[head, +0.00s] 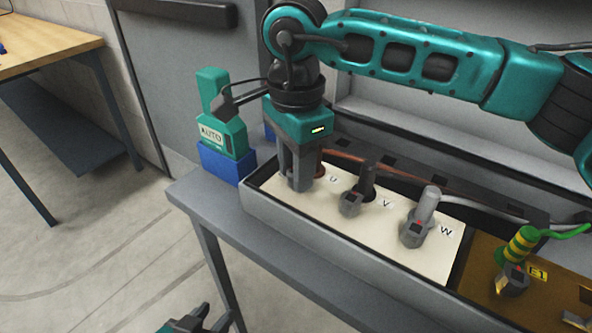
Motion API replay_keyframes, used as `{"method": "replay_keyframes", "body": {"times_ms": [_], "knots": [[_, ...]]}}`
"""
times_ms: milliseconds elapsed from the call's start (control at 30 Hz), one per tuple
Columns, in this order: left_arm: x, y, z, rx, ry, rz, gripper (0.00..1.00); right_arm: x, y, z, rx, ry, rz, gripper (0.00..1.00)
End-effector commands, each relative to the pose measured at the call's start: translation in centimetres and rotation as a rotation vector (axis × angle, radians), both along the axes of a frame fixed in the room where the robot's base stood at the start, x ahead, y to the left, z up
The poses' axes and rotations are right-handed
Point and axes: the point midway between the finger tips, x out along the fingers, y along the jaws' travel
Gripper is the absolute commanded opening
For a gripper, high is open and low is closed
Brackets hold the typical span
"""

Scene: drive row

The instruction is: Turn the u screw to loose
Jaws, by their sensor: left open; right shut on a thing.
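My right gripper (299,186) comes down from above at the U position of the cream terminal panel (285,196). It is shut around the U screw, which its fingers hide. The U label (333,180) and a bit of red-brown cable end (320,170) show just right of the fingers. I cannot see how far the screw is turned. My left gripper (208,318) is open and empty at the bottom edge, low in front of the bench and away from the panel.
The V terminal (352,203), W terminal (416,232) and green-yellow E1 terminal (511,280) stand to the right, with cables behind. A teal tool marked AUTO (222,138) stands in a blue holder (222,163) at the left. Floor is free left of the bench.

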Motion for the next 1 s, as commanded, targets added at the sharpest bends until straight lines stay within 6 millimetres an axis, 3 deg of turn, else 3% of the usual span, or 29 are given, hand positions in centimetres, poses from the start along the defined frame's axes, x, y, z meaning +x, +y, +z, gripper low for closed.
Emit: {"method": "replay_keyframes", "body": {"times_ms": [400,867,900,1000], "knots": [[-0.03,0.00,-0.74,-0.001,0.000,-0.001,0.43,0.07,0.06,0.20,0.004,-0.003,0.145,0.01],[-0.33,-0.02,-1.01,-0.003,0.008,0.002,0.43,0.07,0.06,0.25,0.004,-0.003,0.155,0.01],[-0.33,-0.04,-1.01,-0.003,0.008,0.003,0.43,0.07,0.06,0.25,0.004,-0.003,0.154,0.34],[-0.31,-0.09,-1.00,-0.006,0.008,0.005,0.43,0.06,0.04,0.20,0.004,-0.002,0.154,0.42]]}}
